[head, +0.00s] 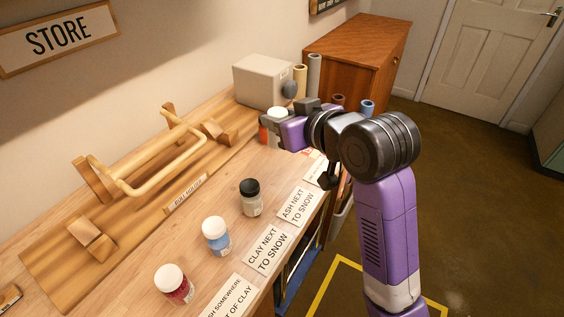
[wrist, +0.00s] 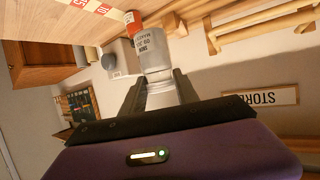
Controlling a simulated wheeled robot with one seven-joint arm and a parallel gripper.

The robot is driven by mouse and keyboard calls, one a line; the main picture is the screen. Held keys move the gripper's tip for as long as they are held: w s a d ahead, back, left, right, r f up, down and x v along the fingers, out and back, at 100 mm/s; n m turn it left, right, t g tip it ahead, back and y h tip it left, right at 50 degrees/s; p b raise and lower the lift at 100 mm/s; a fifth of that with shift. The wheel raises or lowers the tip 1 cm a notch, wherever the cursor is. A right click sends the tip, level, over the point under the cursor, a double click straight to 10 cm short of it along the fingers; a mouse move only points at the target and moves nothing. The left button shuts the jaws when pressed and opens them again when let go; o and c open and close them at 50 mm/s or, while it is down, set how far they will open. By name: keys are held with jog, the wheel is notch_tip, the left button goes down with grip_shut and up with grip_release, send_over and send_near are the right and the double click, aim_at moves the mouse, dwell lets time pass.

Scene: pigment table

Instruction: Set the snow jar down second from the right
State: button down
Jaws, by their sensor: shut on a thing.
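My gripper (head: 283,128) is shut on a pale jar, the snow jar by the task's name, with a white lid (head: 277,113) in the head view. Three jars stand apart in a row: a red one with a white lid (head: 173,284), a blue one with a white lid (head: 216,237) and a pale, black-lidded one (head: 251,198).
Cards lie along the front edge, including "ASH NEXT TO SNOW" (head: 298,204) and "CLAY NEXT TO SNOW" (head: 267,247). A wooden roll holder (head: 130,190) is behind the jars. A grey box (head: 262,82) stands at the far end.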

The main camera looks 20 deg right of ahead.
notch_tip(320, 180, down, 11)
jog(key=shift+f+b, duration=0.1)
jog(key=shift+b, duration=0.35)
jog(key=shift+f, duration=0.15)
jog(key=c, duration=0.9)
grip_release()
jog(key=shift+r, duration=0.2)
jog(key=v, duration=1.2)
jog(key=shift+a, duration=0.1)
